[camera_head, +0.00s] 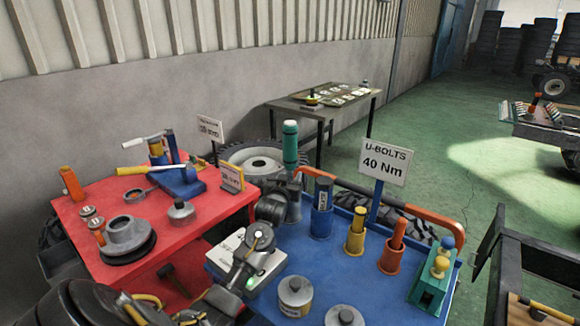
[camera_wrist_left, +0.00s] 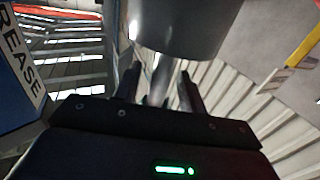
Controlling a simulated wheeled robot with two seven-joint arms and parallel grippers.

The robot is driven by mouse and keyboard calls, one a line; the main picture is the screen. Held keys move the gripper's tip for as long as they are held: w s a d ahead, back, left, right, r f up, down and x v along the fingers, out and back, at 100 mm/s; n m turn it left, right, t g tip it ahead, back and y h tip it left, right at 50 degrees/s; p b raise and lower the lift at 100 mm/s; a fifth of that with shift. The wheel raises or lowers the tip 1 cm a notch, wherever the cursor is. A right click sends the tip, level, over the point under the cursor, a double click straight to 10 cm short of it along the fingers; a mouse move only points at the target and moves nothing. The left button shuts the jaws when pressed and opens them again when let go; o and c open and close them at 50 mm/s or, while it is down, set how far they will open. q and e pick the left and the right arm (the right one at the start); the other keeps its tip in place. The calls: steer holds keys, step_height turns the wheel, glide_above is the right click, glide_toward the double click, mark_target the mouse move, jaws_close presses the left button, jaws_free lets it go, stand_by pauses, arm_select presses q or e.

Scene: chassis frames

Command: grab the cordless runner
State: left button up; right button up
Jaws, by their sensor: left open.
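The tool I take for the cordless runner (camera_head: 290,142) stands upright at the back left of the blue table, with a green upper part and a grey lower body. My left gripper (camera_head: 290,186) reaches up from the lower left to its grey body; its fingers are small and partly hidden there. In the left wrist view the gripper (camera_wrist_left: 160,92) is open. A grey cylinder (camera_wrist_left: 185,28), likely the runner's body, fills the top centre just beyond the fingers, and a narrower shiny part shows between them. Contact cannot be told. My right gripper is not in view.
A blue grease holder (camera_head: 321,222) stands close right of the runner; it also shows in the left wrist view (camera_wrist_left: 15,90). An orange bar (camera_head: 400,203) runs behind the U-bolts sign (camera_head: 386,162). Left is a red table (camera_head: 82,225) with parts. Metal pots (camera_head: 295,293) stand in front.

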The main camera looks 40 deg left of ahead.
arm_select(q)
steer(key=shift+w, duration=0.1)
jaws_close()
stand_by(0.3)
steer(key=shift+a+r, duration=0.1)
steer(key=shift+r, duration=0.05)
steer(key=shift+r, duration=0.1)
